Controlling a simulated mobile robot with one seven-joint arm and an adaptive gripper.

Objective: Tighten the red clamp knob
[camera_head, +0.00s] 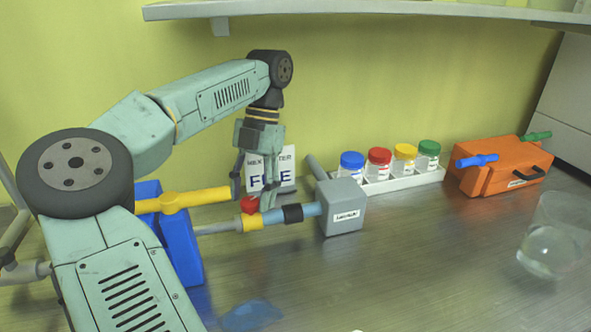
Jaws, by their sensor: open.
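The red clamp knob (250,205) sits on top of a horizontal rod, beside a yellow collar (252,222). My gripper (252,200) points down over it, with its two fingers apart, one on each side of the knob. I cannot tell whether either finger touches the knob. The rod carries a light blue section and a black band (293,213) and runs right to a grey labelled block (342,208). On the left the rod meets a blue block (180,245), partly hidden by my arm.
A yellow bar (205,197) runs behind the rod. A white rack (400,180) of jars with blue, red, yellow and green lids stands behind right. An orange case (500,166) and glass beaker (556,237) stand further right. The front middle counter is mostly clear, except a blue patch (250,315).

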